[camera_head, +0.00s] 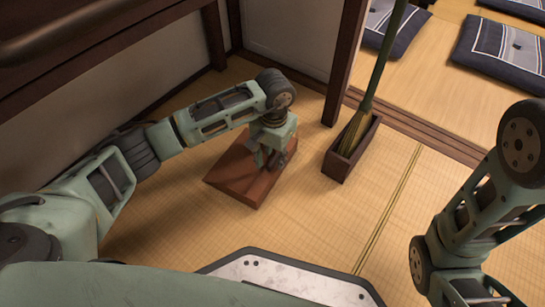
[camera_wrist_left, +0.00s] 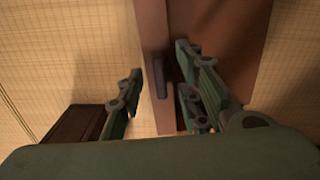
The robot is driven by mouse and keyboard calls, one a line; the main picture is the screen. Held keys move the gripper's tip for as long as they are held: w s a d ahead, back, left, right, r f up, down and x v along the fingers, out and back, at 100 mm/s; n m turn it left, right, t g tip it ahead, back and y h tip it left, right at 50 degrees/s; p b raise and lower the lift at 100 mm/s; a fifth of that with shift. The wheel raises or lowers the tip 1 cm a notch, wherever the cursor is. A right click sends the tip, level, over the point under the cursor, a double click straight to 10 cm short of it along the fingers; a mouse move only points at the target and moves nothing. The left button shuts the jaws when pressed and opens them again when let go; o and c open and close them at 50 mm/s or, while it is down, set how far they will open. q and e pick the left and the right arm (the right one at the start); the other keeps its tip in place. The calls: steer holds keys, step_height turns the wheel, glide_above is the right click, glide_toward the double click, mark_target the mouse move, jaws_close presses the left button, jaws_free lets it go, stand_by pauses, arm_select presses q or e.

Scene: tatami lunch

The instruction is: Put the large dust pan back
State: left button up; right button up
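The large dust pan (camera_head: 232,178) is a reddish-brown wooden piece lying on the tatami, left of the broom box. My left gripper (camera_head: 270,162) is over its right part and hides some of it. In the left wrist view the dust pan (camera_wrist_left: 210,20) runs down the right of centre, with a darker handle-like bar (camera_wrist_left: 158,78) at its left edge. The fingers of my left gripper (camera_wrist_left: 160,76) are apart, on either side of this bar; I cannot tell whether they touch it. My right arm shows at the right, but its gripper is out of view.
A narrow brown wooden box (camera_head: 342,165) holding an upright broom (camera_head: 378,75) stands just right of the dust pan, by a dark post (camera_head: 345,60). Dark cushions (camera_head: 500,50) lie beyond the sill. Tatami in front is clear.

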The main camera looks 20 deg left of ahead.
arm_select(q)
step_height(320, 180, up, 12)
steer(key=shift+f, duration=0.25)
steer(key=shift+s+d, duration=0.1)
